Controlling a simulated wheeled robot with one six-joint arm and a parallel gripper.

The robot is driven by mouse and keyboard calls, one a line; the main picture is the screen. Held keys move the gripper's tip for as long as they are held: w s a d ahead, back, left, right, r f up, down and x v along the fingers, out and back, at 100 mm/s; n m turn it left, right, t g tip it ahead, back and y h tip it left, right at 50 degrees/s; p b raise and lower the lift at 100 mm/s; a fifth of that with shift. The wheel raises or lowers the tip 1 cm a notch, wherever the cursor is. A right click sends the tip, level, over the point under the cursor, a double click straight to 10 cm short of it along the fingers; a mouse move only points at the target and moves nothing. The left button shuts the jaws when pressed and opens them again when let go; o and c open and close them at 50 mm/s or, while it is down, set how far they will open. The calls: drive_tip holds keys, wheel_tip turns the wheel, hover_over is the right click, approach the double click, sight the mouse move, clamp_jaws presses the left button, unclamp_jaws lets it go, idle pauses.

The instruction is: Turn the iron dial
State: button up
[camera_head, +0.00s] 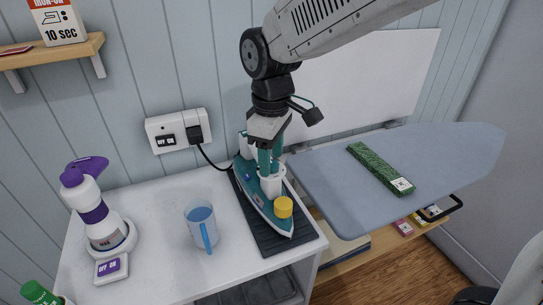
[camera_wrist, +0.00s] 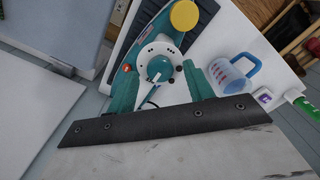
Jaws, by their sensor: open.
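The iron (camera_head: 258,197), teal and white with a yellow cap (camera_head: 283,207), rests on a dark ribbed mat (camera_head: 304,232) on the white counter. Its dial (camera_wrist: 160,68) is a round teal knob with a white pointer line, set on a white collar, in the wrist view. In the head view the dial is hidden behind my fingers. My gripper (camera_head: 270,165) points down over the iron. In the wrist view my gripper (camera_wrist: 158,88) is open, with its teal fingers on either side of the dial's near edge. I cannot tell whether the fingers touch it.
A blue-tinted measuring cup (camera_head: 202,224) stands close beside the iron. A purple and white bottle (camera_head: 90,205) stands at left. A wall socket (camera_head: 180,132) has the black cord plugged in. The ironing board (camera_head: 450,150) with a green strip (camera_head: 379,167) extends at right.

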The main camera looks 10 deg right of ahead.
drive_tip(key=shift+f, duration=0.35)
drive_tip(key=c, duration=1)
drive_tip(key=shift+m, duration=0.3)
drive_tip(key=m, duration=1.1)
